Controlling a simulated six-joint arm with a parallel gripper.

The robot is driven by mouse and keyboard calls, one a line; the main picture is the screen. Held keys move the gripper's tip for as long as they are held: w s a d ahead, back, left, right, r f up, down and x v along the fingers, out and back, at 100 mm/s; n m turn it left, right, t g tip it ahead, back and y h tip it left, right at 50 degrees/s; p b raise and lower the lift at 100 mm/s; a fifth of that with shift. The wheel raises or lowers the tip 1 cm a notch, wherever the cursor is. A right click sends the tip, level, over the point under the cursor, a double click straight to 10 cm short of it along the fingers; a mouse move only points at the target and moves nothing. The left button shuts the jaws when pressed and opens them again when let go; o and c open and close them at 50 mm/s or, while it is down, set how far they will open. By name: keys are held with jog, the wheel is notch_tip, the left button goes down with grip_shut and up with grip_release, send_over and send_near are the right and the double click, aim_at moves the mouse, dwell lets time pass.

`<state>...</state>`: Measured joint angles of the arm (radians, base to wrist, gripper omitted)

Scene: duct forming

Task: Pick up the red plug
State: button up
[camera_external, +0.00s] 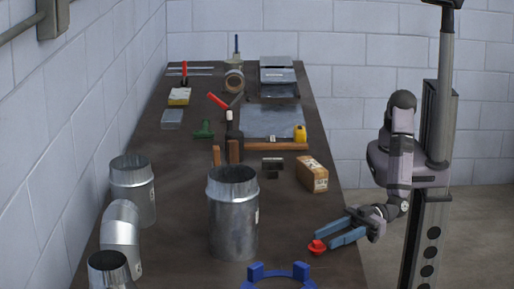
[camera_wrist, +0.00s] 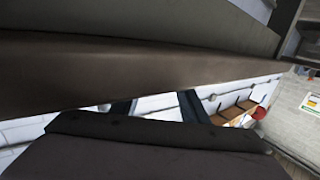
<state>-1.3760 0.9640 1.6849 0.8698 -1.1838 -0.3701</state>
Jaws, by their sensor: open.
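The red plug (camera_external: 317,247) is a small red round piece near the table's right edge, in the lower right of the external view. My gripper (camera_external: 326,238) has two blue fingers pointing left, spread apart. Their tips are right beside the plug in the picture; I cannot tell whether they touch it or whether it lies between them. In the wrist view the plug cannot be made out with certainty, as dark shapes fill most of that picture.
A large metal duct (camera_external: 233,222) stands left of my gripper. A blue ring-shaped fixture (camera_external: 278,281) is at the front. A cardboard box (camera_external: 312,174) sits behind my gripper near the right edge. Several duct pieces stand at left; tools lie farther back.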

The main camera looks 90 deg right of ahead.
aim_at(317, 242)
jog(key=shift+r+p+x, duration=0.15)
jog(key=shift+p+x, duration=0.25)
jog(key=shift+x, duration=0.65)
jog(key=shift+r+p+x, duration=0.15)
jog(key=shift+p+x, duration=0.25)
jog(key=shift+x, duration=0.6)
jog(key=shift+w+a+f, duration=0.1)
jog(key=shift+w+a, duration=0.25)
jog(key=shift+a, duration=0.05)
grip_shut()
